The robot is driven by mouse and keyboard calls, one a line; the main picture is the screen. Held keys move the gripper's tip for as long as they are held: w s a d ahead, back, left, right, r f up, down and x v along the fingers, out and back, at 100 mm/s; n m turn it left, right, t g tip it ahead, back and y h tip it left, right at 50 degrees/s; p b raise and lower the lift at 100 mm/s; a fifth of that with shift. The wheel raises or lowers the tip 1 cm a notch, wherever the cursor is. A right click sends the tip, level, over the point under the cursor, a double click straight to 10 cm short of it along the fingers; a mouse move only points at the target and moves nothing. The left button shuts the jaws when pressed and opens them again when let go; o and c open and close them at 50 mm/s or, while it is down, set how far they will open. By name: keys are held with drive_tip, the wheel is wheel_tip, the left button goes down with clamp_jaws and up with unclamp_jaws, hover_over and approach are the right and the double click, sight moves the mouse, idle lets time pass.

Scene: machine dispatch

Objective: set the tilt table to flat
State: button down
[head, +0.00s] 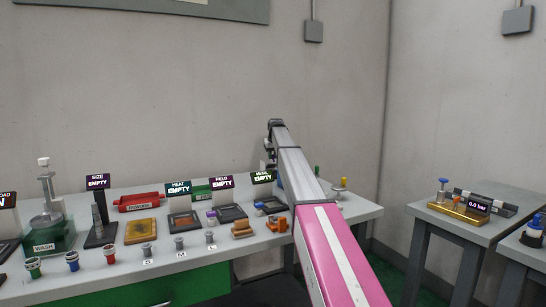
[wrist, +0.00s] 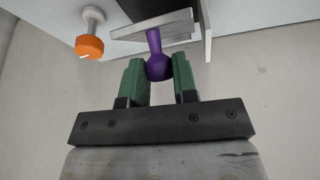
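In the wrist view, a purple ball-ended lever (wrist: 155,45) hangs from a pale flat plate (wrist: 150,26). My gripper (wrist: 158,72) has its two green fingers on either side of the ball, and both appear to touch it. In the head view my arm covers the area around the gripper, so the gripper is hidden there. The tilt table cannot be clearly made out in the head view; I cannot tell its angle or whether the plate belongs to it.
An orange knob (wrist: 89,47) is beside the lever. The bench holds a green wash station (head: 48,236), a red tray (head: 140,202), an amber plate (head: 141,231) and several small knobs.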

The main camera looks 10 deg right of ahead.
drive_tip(key=shift+s+d+f+t, duration=0.15)
drive_tip(key=shift+s+f+t, duration=0.3)
drive_tip(key=shift+s+t, duration=0.25)
drive_tip(key=shift+s+d+f+t+y, duration=0.15)
drive_tip(key=shift+s+f+t+y, duration=0.3)
drive_tip(key=shift+t, duration=0.35)
drive_tip(key=shift+w, duration=0.1)
drive_tip(key=c, duration=0.9)
unclamp_jaws()
drive_tip(key=v, duration=1)
drive_tip(key=shift+s+r, duration=0.25)
drive_tip(key=shift+r, duration=0.1)
